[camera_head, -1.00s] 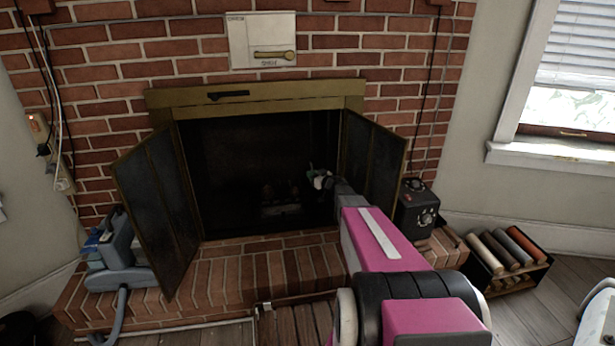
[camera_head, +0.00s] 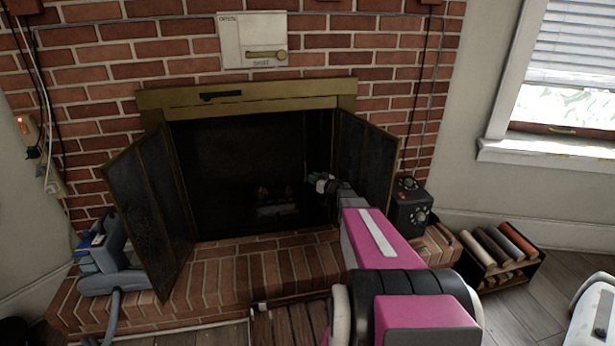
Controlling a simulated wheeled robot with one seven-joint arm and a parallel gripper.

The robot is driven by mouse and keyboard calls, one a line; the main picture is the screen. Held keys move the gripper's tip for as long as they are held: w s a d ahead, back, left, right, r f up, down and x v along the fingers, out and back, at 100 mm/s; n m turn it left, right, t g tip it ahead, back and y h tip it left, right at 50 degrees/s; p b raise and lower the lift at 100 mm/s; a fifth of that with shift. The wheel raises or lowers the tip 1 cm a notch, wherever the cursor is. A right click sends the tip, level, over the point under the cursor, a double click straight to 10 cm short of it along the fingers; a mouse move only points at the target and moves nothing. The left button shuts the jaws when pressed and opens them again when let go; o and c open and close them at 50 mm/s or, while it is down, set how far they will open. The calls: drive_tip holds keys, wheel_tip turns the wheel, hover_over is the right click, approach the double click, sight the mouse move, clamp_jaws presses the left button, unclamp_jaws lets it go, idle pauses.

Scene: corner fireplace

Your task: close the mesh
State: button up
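The fireplace has two framed dark mesh doors, both swung outward. The left mesh door (camera_head: 150,210) stands wide open over the brick hearth. The right mesh door (camera_head: 365,158) is also open, angled out to the right. My arm reaches in from the lower right, and my gripper (camera_head: 322,184) is small and dark at the mouth of the firebox, just left of the right door. I cannot tell whether it touches the door or whether its fingers are open. The brass-coloured frame (camera_head: 250,97) runs above the opening.
A black box with dials (camera_head: 410,205) stands on the hearth right of the right door. A blue-grey device (camera_head: 108,262) sits by the left door. A rack of coloured rolls (camera_head: 500,255) is on the floor at right. The brick hearth (camera_head: 240,270) between the doors is clear.

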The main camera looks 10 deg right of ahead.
drive_tip(key=v, duration=0.5)
drive_tip(key=shift+s+d, duration=0.15)
drive_tip(key=shift+s, duration=0.05)
